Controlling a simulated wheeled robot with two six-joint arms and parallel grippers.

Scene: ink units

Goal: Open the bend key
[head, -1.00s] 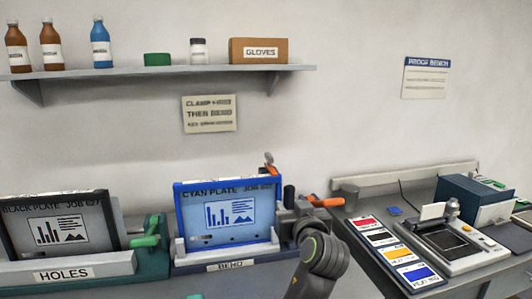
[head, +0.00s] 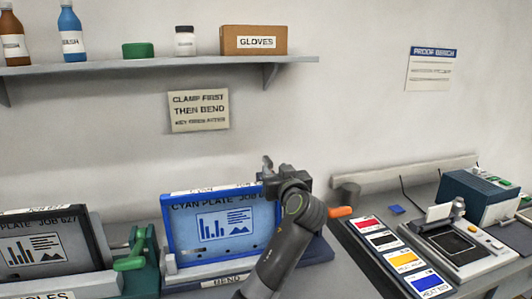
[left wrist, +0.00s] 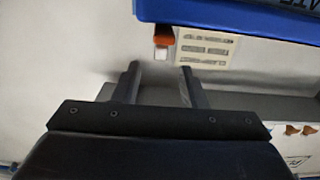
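The bend unit (head: 225,280), labelled BEND, holds the cyan plate (head: 232,250) in a blue frame; the frame's edge also shows at the top of the left wrist view (left wrist: 240,15). An orange-ended lever (head: 340,211) sticks out at the unit's right. In the left wrist view a small orange key-like piece with a pale end (left wrist: 162,42) lies just beyond my fingertips. My left gripper (head: 267,168) is at the plate's upper right corner, and in the left wrist view (left wrist: 158,70) its fingers are apart with nothing between them. My arm hides the unit's upper right part. My right gripper is out of view.
The holes unit (head: 60,295) with the black plate and a green lever (head: 130,263) stands at the left. Colour cards (head: 385,245) and a proofing device (head: 455,245) are at the right. A shelf (head: 170,65) and a paper note (head: 198,111) are on the wall above.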

